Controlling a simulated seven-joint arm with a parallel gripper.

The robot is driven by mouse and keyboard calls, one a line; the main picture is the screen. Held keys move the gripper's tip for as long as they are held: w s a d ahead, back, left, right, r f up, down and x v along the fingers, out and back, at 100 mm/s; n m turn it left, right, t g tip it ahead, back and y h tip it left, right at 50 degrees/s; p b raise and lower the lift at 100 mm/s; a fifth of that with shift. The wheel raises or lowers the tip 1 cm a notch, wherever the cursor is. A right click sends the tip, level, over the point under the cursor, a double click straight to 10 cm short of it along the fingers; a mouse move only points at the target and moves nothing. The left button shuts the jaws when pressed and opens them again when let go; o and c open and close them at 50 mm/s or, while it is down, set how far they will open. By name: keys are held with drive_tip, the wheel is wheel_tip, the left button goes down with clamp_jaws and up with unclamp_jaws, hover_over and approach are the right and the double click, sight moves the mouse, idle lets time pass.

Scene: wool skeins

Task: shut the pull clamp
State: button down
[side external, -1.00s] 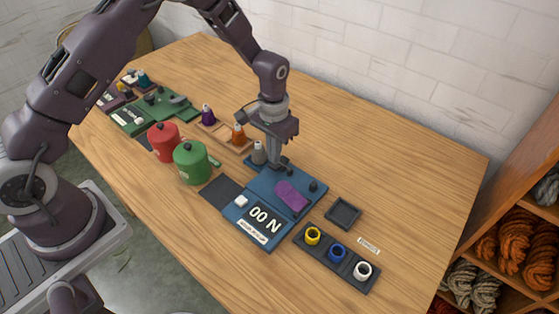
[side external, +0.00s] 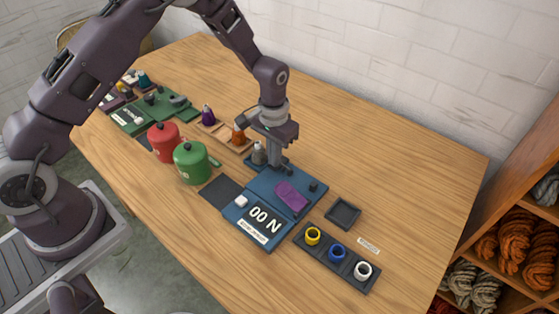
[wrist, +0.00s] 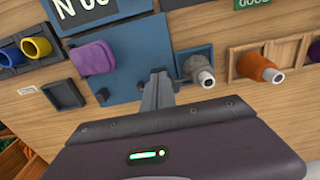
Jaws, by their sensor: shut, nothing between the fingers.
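The blue tester board (side external: 258,187) lies on the table, with a "00 N" display (side external: 264,219) and a white button (side external: 241,201) at its front. A purple swatch (side external: 292,195) lies on it; it also shows in the wrist view (wrist: 93,56). A small dark post (side external: 314,187) stands by the swatch, seen too in the wrist view (wrist: 102,96). I cannot clearly tell which dark part is the pull clamp or how it stands; my gripper partly hides the board's back end. My gripper (side external: 274,167) is shut and empty, pointing down at that end; its fingertips show in the wrist view (wrist: 159,77).
Green (side external: 191,163) and red (side external: 164,142) pots stand left. A dark tray (side external: 342,213) and a rack of rings (side external: 324,259) are right.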

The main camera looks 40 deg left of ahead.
drive_tip(key=shift+f, duration=0.45)
drive_tip(key=shift+r, duration=3.55)
drive_tip(key=s+a+r+t, duration=0.1)
drive_tip(key=s+r, duration=0.3)
drive_tip(key=r, duration=0.5)
drive_tip(key=s+a+r+t, duration=0.1)
drive_tip(key=s+r, duration=0.4)
drive_tip(key=r, duration=0.4)
drive_tip(key=s+r+t, duration=0.1)
drive_tip(key=s+r, duration=0.2)
drive_tip(key=s, duration=0.7)
drive_tip(key=s+a+r+t, duration=0.1)
drive_tip(key=s+r+t, duration=0.1)
drive_tip(key=s, duration=0.7)
drive_tip(key=shift+s+r+t, duration=0.3)
drive_tip(key=shift+s+r, duration=0.05)
drive_tip(key=shift+r, duration=0.3)
